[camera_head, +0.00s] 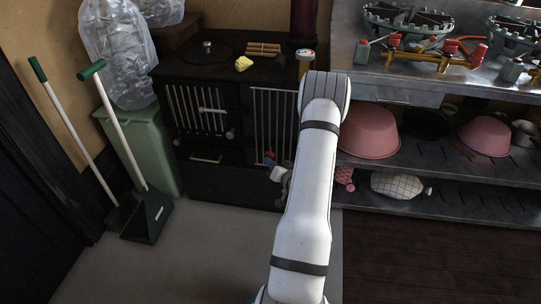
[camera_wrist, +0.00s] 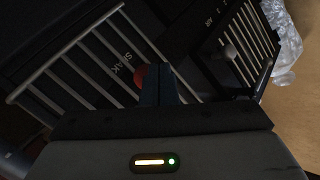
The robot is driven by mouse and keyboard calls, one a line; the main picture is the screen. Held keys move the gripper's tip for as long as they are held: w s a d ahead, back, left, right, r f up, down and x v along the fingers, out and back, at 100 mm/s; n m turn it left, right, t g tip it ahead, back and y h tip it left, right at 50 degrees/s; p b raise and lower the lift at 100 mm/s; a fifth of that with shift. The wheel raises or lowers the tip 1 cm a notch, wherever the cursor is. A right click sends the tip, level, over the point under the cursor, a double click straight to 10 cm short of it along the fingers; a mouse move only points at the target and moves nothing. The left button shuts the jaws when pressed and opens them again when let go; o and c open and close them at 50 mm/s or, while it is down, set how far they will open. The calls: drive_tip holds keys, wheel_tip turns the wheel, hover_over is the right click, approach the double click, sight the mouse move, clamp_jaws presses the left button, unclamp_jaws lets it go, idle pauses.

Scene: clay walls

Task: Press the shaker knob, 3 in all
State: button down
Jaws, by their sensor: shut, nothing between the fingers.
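The black stove (camera_head: 205,110) stands against the back wall with two barred grates on its front. The red shaker knob (camera_wrist: 139,76) is on the stove front in the wrist view, beside a partly visible label reading "SHAK". It is mostly hidden behind my fingers. In the head view a small red spot (camera_head: 266,156) shows at my fingertips, below the right grate. My gripper (camera_wrist: 157,72) is shut and empty, its tips right in front of the knob. It also shows in the head view (camera_head: 271,160). I cannot tell whether the tips touch the knob.
On the stove top are a yellow lump (camera_head: 243,63), a stack of wooden sticks (camera_head: 263,49) and a can (camera_head: 305,62). A metal shelf with pink bowls (camera_head: 367,131) stands right. A green bin (camera_head: 142,150) and dustpan (camera_head: 147,220) stand left. The front floor is clear.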

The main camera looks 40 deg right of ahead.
drive_tip(key=shift+s+a, duration=0.15)
drive_tip(key=shift+a, duration=0.05)
drive_tip(key=s+a, duration=0.3)
drive_tip(key=shift+s+a, duration=0.15)
drive_tip(key=shift+a, duration=0.25)
idle(2.6)
